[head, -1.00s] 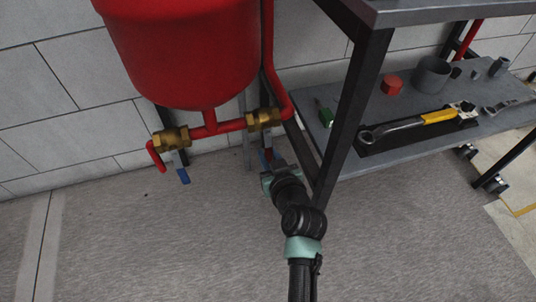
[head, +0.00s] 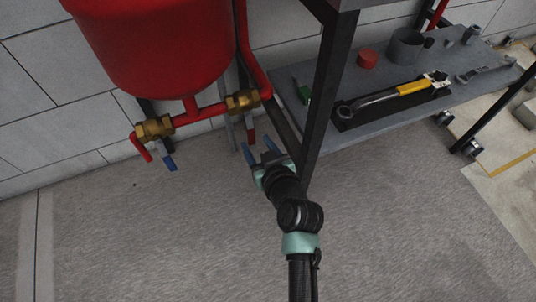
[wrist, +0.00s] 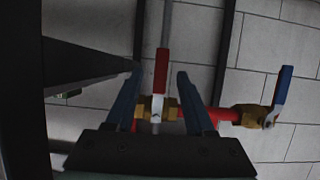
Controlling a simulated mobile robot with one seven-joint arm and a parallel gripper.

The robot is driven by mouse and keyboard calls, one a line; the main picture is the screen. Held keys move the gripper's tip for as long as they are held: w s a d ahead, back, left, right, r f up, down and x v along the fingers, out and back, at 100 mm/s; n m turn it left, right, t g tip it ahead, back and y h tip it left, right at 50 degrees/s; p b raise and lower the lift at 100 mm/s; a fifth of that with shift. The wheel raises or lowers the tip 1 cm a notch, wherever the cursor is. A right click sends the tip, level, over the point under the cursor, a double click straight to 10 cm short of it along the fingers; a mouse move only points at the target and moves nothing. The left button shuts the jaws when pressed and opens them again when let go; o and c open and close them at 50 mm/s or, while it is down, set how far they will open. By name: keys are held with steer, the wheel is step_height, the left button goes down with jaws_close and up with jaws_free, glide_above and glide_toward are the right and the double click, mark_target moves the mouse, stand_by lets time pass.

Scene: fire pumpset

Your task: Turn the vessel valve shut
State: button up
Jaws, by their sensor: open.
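The red vessel (head: 150,45) hangs at the upper left, with a red pipe (head: 210,111) below it. A brass valve with a red lever (head: 250,136) sits on the right of the pipe, and a brass valve with a blue lever (head: 169,162) on the left. In the wrist view the red lever (wrist: 161,70) stands crosswise to the pipe, appearing between the fingers of my gripper (wrist: 161,98). My gripper (head: 258,152) is open, just below the red lever in the head view; contact cannot be told. The blue lever (wrist: 285,85) is at the wrist view's right.
A dark-framed workbench (head: 325,110) stands close right of my gripper. Its lower shelf (head: 400,125) holds a yellow-handled wrench (head: 400,90), a red cap (head: 367,60) and a grey cup (head: 406,46). The floor at the left is clear.

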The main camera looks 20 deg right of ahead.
steer(key=p+v, duration=0.2)
steer(key=v, duration=0.6)
steer(key=shift+s+r+p, duration=0.15)
steer(key=shift+s+p, duration=0.1)
steer(key=shift+p, duration=0.15)
